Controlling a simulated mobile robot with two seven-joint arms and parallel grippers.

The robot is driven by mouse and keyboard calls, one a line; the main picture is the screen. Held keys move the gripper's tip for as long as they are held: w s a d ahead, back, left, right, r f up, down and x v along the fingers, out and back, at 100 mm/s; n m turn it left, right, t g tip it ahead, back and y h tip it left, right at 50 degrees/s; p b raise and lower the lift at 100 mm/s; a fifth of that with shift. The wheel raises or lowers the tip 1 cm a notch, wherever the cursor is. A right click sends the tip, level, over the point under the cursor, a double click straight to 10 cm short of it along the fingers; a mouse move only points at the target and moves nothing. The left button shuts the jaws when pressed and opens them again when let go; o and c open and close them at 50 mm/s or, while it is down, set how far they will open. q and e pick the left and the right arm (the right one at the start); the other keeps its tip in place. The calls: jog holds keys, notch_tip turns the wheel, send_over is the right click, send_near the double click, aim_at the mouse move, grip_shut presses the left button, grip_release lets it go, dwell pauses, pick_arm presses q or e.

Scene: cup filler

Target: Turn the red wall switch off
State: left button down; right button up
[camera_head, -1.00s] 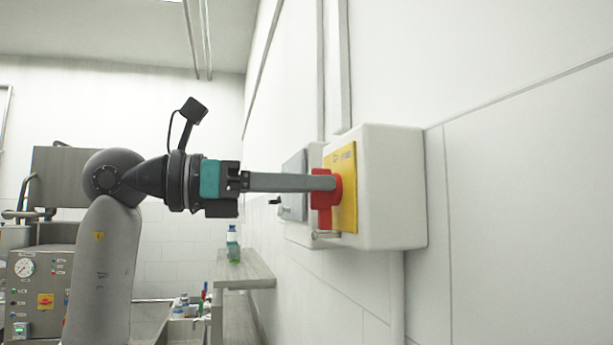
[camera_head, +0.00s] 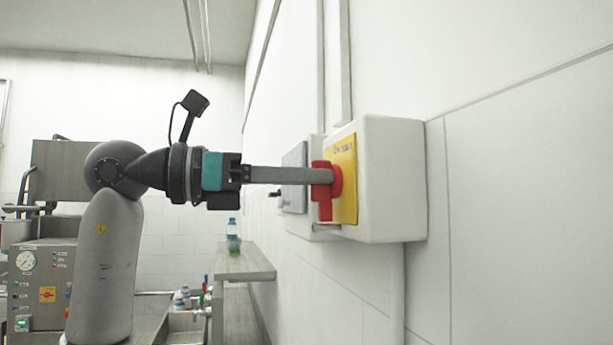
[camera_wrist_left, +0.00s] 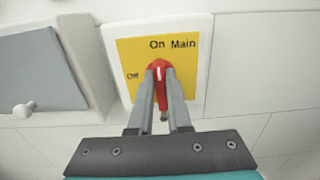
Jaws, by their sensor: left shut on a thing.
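The red wall switch (camera_head: 323,191) is a rotary handle on a yellow plate (camera_head: 345,182), fixed to the front of a white wall box (camera_head: 393,180). My left gripper (camera_head: 325,176) reaches it from the left, with its long grey fingers level. In the left wrist view the red switch (camera_wrist_left: 159,69) sits between the two fingertips (camera_wrist_left: 160,76), and the fingers are shut on it. Its white mark points up toward the words "On Main"; "Off" is printed at the left of the plate. The fingers hide part of the handle. My right gripper is not in view.
A second wall box with a grey door (camera_head: 294,178) and a small knob stands just beyond the switch box. A shelf (camera_head: 245,264) with a green bottle (camera_head: 233,237) is lower down. A steel machine with a gauge (camera_head: 26,260) stands at the left.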

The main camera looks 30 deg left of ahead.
pick_arm(q)
jog(key=shift+n, duration=0.3)
jog(key=shift+w+a+f+n+p, duration=0.1)
jog(key=shift+n+p, duration=0.15)
jog(key=shift+n, duration=2.6)
jog(key=shift+w+a+f+n+p, duration=0.1)
jog(key=shift+n+p, duration=0.1)
jog(key=shift+n, duration=2.7)
jog(key=shift+f+n+p, duration=0.1)
jog(key=shift+n+p, duration=0.15)
jog(key=shift+n, duration=2.6)
jog(key=c, duration=0.9)
grip_release()
jog(key=shift+o, duration=0.2)
